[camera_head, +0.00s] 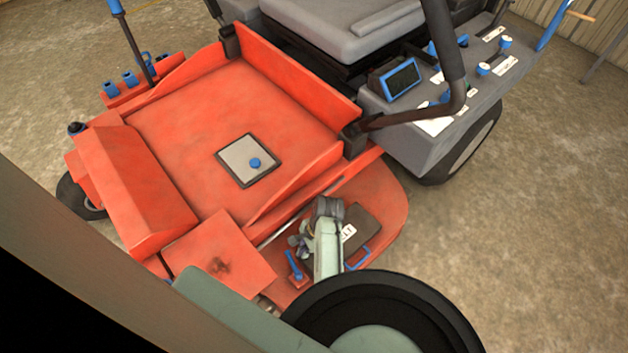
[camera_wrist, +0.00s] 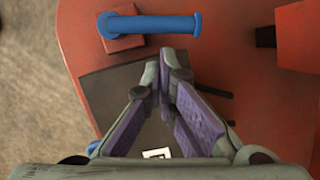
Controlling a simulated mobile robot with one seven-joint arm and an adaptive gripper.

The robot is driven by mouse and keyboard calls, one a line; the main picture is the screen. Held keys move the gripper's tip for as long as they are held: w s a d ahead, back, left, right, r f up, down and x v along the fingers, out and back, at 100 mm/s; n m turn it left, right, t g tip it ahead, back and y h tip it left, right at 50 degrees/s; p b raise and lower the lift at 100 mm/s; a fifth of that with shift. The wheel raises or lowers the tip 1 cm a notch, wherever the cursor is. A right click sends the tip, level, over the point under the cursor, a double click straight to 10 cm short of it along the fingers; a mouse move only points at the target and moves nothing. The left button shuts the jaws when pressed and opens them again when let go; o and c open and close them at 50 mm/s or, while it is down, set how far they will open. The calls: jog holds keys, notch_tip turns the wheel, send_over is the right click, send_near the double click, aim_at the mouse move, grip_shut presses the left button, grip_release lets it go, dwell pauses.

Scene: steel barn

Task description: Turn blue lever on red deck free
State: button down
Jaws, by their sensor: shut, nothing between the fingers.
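The blue lever (camera_head: 294,265) stands on the red deck (camera_head: 385,205) at the lower middle of the head view. In the wrist view the blue lever (camera_wrist: 155,25) lies crosswise near the top edge, its round left end over a small red block (camera_wrist: 122,42). My gripper (camera_head: 300,243) is low over the deck, close to the lever. In the wrist view my gripper (camera_wrist: 164,72) has its fingertips together and empty, just below the lever in the picture with a visible gap. Any contact is not seen.
A dark plate (camera_head: 368,222) with a white label and a blue handle (camera_head: 360,260) lies beside my gripper. A large black wheel (camera_head: 440,305) is at the front. The raised red platform (camera_head: 190,150) is at the left; the grey console (camera_head: 410,125) is at the back right.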

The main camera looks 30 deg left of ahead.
jog(key=shift+s+a+f, duration=0.1)
jog(key=shift+s+a, duration=0.15)
jog(key=shift+s, duration=0.2)
jog(key=shift+a+r+n+p, duration=0.2)
jog(key=shift+a+n+p, duration=0.05)
jog(key=shift+n+p, duration=0.3)
jog(key=shift+s+a+n+h+p, duration=0.15)
jog(key=shift+a+n+h+p, duration=0.15)
jog(key=shift+p, duration=0.2)
jog(key=shift+s+a+f, duration=0.15)
jog(key=shift+a, duration=0.1)
